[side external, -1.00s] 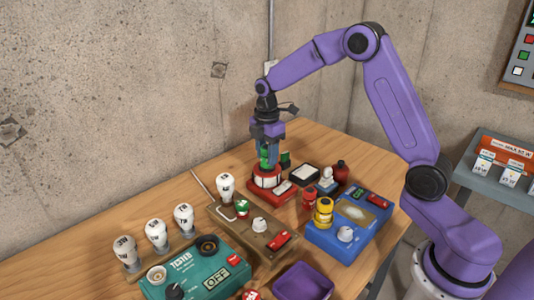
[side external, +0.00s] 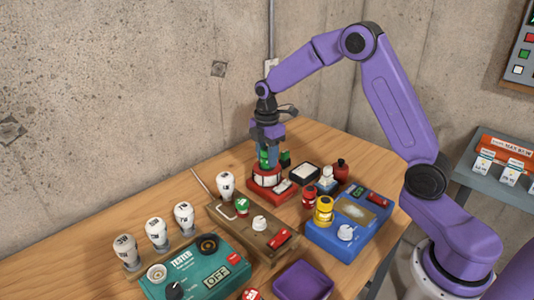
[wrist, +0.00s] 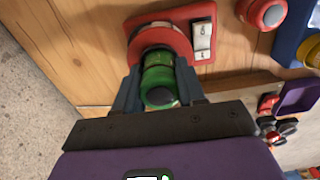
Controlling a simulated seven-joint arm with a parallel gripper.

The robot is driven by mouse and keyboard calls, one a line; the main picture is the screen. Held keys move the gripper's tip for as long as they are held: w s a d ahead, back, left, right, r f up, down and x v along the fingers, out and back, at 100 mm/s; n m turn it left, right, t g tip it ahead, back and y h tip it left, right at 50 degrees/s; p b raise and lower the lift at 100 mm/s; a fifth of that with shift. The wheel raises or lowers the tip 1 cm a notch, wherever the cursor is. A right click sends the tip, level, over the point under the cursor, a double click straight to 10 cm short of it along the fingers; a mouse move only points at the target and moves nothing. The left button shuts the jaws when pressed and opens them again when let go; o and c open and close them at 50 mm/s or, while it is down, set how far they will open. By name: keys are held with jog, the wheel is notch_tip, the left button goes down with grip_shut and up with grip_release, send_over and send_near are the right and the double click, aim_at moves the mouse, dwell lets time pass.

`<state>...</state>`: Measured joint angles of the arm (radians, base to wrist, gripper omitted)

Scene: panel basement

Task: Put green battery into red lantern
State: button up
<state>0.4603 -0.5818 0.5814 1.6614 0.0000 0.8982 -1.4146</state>
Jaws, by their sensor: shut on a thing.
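The green battery (wrist: 160,82) is upright between the fingers of my gripper (wrist: 157,90) in the wrist view. My gripper is shut on it. The red lantern (wrist: 188,18) has a round red-rimmed housing at the battery's far end and a white switch beside it. In the side view the battery (side external: 264,158) is just above the red lantern (side external: 268,190), held by my gripper (side external: 267,156). I cannot tell whether the battery's lower end is inside the housing.
A dark and green item (side external: 285,158) stands close behind the lantern. Red and yellow cylinders (side external: 323,210), a blue box (side external: 345,238), a brown box (side external: 250,232) and a teal tester (side external: 190,272) crowd the near side. The wall is behind; the table's left part is bare.

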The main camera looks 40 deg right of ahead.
jog(key=shift+f, duration=0.3)
jog(key=o, duration=0.8)
jog(key=shift+o, duration=0.2)
jog(key=shift+r, duration=0.1)
jog(key=shift+r, duration=5.45)
jog(key=s+a+m, duration=0.1)
jog(key=s+a, duration=0.4)
jog(key=s, duration=0.4)
jog(key=s+a+m, duration=0.1)
jog(key=s+a, duration=0.4)
jog(key=s, duration=0.5)
jog(key=s+d+f+m, duration=0.1)
jog(key=s+d+f, duration=0.1)
jog(key=s, duration=0.6)
jog(key=s+d+f+m, duration=0.1)
jog(key=s+m, duration=0.1)
jog(key=s, duration=0.7)
jog(key=shift+s+d+f, duration=0.15)
jog(key=shift+d+f, duration=0.2)
jog(key=shift+f, duration=0.05)
